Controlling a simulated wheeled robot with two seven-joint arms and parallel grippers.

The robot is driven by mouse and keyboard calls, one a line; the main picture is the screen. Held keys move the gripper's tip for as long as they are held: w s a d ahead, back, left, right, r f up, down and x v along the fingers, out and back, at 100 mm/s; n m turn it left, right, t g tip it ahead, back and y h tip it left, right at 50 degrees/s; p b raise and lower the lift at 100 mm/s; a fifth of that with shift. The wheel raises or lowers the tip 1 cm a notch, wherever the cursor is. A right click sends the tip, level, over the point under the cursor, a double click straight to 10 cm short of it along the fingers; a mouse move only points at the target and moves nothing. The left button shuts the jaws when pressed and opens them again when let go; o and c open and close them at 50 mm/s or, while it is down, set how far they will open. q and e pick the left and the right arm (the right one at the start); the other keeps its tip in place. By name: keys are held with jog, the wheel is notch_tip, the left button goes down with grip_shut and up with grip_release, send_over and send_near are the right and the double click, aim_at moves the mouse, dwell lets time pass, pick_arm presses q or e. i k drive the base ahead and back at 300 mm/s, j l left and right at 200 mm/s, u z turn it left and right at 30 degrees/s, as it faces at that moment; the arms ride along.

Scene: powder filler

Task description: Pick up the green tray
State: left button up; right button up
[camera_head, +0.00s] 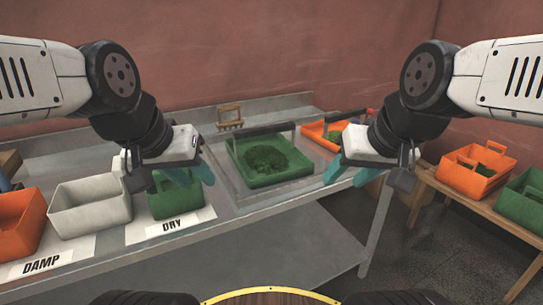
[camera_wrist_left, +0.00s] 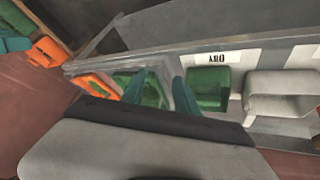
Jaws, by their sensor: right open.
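The green tray (camera_head: 283,177) sits on a metal frame on the bench, in the middle of the head view, with a heap of dark green powder in it. In the left wrist view it (camera_wrist_left: 151,97) shows between my left fingers. My left gripper (camera_head: 188,174) is open and empty, left of the tray, above another green bin (camera_head: 165,205). My right gripper (camera_head: 350,171) is open and empty, just right of the tray's near corner. Neither gripper touches the tray.
An orange tray (camera_head: 312,132) with green material stands right behind the green tray. A white bin (camera_head: 90,210) and an orange bin (camera_head: 18,228) stand at left by DAMP and DRY labels. A wooden side table at right holds orange (camera_head: 468,178) and green (camera_head: 525,205) bins.

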aim_at(264, 158)
jog(key=i+z, duration=0.7)
jog(key=i+j, duration=0.05)
